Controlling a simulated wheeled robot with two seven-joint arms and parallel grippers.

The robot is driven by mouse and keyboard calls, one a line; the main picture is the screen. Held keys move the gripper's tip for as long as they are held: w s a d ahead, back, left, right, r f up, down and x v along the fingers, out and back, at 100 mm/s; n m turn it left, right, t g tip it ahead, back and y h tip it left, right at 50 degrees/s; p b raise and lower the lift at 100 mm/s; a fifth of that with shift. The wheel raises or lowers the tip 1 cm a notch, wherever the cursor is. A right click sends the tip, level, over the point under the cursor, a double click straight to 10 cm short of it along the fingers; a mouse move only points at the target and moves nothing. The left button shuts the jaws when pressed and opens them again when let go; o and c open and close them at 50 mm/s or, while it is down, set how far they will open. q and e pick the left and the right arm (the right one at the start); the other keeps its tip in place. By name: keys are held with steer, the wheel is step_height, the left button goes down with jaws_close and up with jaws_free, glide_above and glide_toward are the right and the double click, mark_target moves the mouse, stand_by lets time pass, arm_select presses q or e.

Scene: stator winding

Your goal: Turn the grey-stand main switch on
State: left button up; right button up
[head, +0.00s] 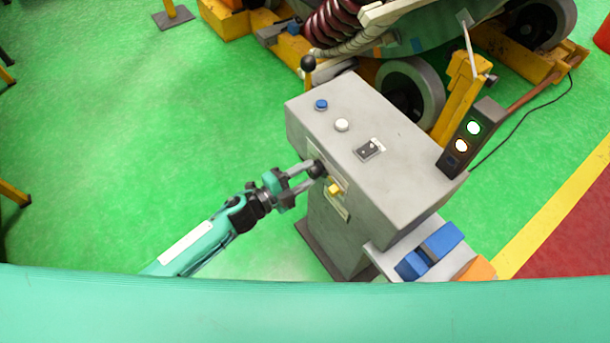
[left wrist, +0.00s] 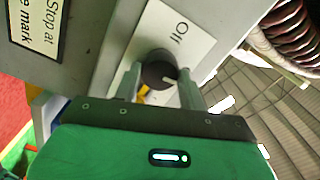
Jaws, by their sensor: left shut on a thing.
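The grey stand (head: 375,195) stands in the middle of the head view. Its main switch is a dark round knob (head: 317,170) on the side facing my left arm. My right gripper is not in view.
A yellow switch (head: 335,189) sits close beside the knob. Blue (head: 321,105) and white (head: 342,125) buttons are on the stand's top. A lamp box (head: 465,140) with lit lamps stands at right. Wheeled machinery is behind; green floor at left is clear.

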arm_select(q)
steer(key=shift+f+m, duration=0.1)
steer(key=shift+m, duration=0.6)
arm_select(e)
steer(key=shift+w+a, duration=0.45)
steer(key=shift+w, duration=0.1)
arm_select(q)
steer(key=o, duration=1)
steer(key=shift+c, duration=0.2)
steer(key=shift+s+a, duration=0.15)
steer(key=shift+a, duration=0.05)
steer(key=b+v, duration=0.2)
steer(key=v, duration=1.1)
steer(key=shift+b, duration=0.35)
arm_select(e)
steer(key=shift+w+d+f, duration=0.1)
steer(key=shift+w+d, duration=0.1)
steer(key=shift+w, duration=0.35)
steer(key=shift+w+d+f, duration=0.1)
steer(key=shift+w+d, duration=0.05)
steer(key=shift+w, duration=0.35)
